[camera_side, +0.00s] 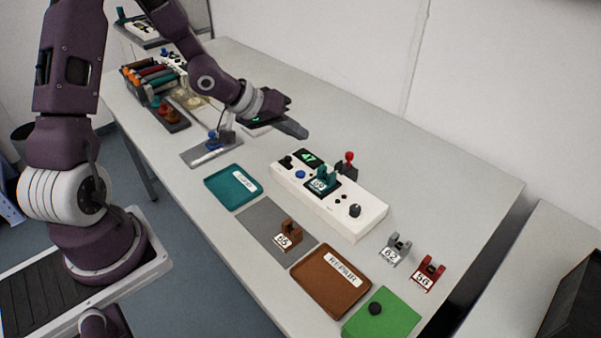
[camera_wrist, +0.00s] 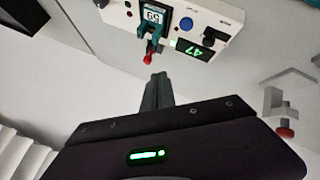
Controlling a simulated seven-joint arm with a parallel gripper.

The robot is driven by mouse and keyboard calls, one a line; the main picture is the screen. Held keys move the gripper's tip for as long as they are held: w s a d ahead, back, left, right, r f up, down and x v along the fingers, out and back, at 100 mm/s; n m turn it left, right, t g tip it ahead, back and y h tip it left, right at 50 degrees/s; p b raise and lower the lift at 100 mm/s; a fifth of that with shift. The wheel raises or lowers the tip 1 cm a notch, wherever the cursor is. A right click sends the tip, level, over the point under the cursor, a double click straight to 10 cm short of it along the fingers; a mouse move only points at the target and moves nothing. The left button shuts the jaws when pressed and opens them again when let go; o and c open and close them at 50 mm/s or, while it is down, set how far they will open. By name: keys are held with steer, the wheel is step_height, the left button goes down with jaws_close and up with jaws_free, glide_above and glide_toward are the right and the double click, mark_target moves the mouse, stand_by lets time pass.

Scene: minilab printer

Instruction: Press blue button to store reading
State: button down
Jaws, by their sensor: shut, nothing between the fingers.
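The blue button (camera_side: 300,174) is on the top face of a white tester box (camera_side: 352,212), beside a green-lit display (camera_side: 308,157) reading 47. The button also shows in the wrist view (camera_wrist: 186,24), near the top. A teal part labelled 59 (camera_side: 322,180) sits on the box, with a red-knobbed lever (camera_side: 348,162) behind it. My gripper (camera_side: 301,133) is shut and empty, in the air above and behind the box, apart from the button. Its closed fingers (camera_wrist: 157,82) point toward the red knob in the wrist view.
A teal tray (camera_side: 222,194), a brown REPAIR tray (camera_side: 325,293) and a green tray (camera_side: 393,318) lie along the front. A brown part (camera_side: 290,232) rests on a grey mat. Grey (camera_side: 398,246) and red (camera_side: 431,270) parts stand at right.

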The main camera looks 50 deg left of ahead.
mark_target(297, 174)
steer(key=shift+f, duration=4.3)
steer(key=shift+f, duration=0.4)
steer(key=shift+f, duration=0.5)
steer(key=shift+r, duration=0.9)
steer(key=shift+r, duration=2.55)
